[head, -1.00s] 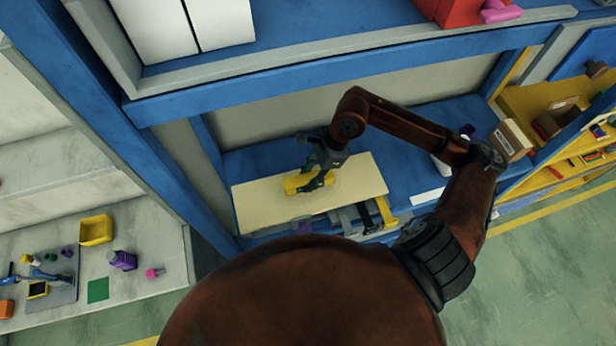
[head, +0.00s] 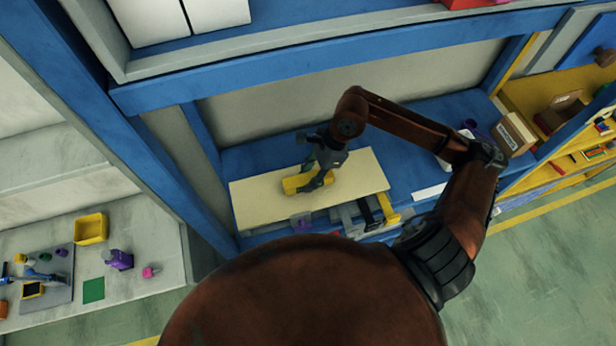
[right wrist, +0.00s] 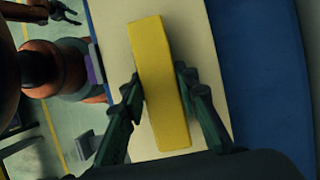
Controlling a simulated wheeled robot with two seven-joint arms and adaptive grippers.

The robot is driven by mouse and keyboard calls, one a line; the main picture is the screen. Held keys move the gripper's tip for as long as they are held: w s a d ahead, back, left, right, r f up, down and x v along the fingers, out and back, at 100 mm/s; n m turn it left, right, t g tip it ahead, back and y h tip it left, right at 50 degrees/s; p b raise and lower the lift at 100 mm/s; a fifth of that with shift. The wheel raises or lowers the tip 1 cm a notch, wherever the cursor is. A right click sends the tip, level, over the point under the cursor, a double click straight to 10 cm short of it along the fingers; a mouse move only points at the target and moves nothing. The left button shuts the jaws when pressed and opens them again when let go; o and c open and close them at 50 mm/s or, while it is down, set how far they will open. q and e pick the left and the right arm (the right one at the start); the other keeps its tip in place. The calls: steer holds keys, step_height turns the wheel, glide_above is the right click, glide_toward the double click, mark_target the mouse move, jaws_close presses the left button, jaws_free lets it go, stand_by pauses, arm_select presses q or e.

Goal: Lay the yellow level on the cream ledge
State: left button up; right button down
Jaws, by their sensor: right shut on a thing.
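The yellow level (head: 293,184) is a plain yellow bar, over the left-middle part of the cream ledge (head: 245,208). My right gripper (head: 318,184) is shut on it from above, partly covering its right part. In the right wrist view the level (right wrist: 160,75) lies between the two dark fingers (right wrist: 163,108), with the cream ledge (right wrist: 115,25) behind it. I cannot tell whether the level touches the ledge or is just above it. My left gripper (right wrist: 64,12) seems to show small at the upper left of the right wrist view; its jaws are unclear.
The cream ledge sits on a blue shelf (head: 405,175) with a back wall behind and a blue beam (head: 330,73) above. Clamp-like tools (head: 368,212) stand at its front edge. A cardboard box (head: 513,134) is to the right. Bare ledge lies left and right of the level.

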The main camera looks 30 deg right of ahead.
steer(key=shift+f, duration=0.2)
steer(key=c, duration=1.4)
jaws_free()
steer(key=v, duration=1.2)
